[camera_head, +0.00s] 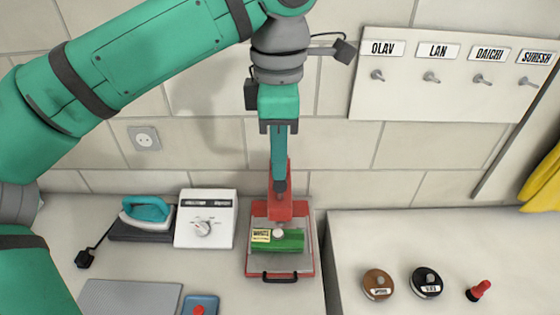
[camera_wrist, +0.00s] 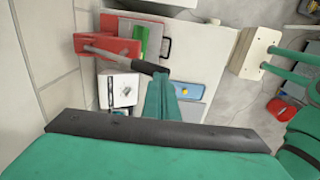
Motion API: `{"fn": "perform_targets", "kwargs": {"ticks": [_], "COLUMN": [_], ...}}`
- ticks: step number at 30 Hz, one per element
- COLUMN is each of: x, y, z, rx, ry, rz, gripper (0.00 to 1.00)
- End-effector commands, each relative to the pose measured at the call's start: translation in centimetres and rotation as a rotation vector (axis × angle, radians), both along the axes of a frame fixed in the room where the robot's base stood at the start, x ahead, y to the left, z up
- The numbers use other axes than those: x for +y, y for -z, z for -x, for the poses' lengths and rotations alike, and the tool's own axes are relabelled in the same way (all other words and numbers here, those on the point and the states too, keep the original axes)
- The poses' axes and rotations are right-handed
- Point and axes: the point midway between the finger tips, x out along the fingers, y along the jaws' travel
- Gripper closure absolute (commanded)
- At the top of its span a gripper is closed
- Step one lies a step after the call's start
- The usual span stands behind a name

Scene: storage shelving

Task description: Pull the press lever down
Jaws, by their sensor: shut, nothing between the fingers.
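The red press (camera_head: 280,208) stands against the tiled wall, with a green block (camera_head: 290,242) bearing a yellow label on its base. In the wrist view the press (camera_wrist: 122,47) shows its lever (camera_wrist: 115,57), a grey bar with a black grip (camera_wrist: 150,68). My gripper (camera_head: 280,183) is shut and points down above the press, hiding part of it in the head view. In the wrist view my gripper (camera_wrist: 160,78) is right at the black grip end and overlaps it. I cannot tell whether they touch. Nothing is held between the fingers.
A white box with a dial (camera_head: 205,220) and a teal iron (camera_head: 146,209) stand left of the press. Two round stamps (camera_head: 378,284) (camera_head: 426,282) and a red-handled tool (camera_head: 480,290) lie on the right counter. A named hook board (camera_head: 440,98) hangs at upper right.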

Motion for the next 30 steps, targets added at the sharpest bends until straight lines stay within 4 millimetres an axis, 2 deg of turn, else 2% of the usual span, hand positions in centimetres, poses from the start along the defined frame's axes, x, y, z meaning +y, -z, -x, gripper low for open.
{"fn": "perform_targets", "kwargs": {"ticks": [21,30], "x": [-0.1,-0.1], "y": [-6.2,-7.1], "z": [0.0,0.0], "rx": [-0.001,-0.001], "ry": [0.002,0.002], "rz": [-0.001,0.000], "gripper": [1.00,1.00]}}
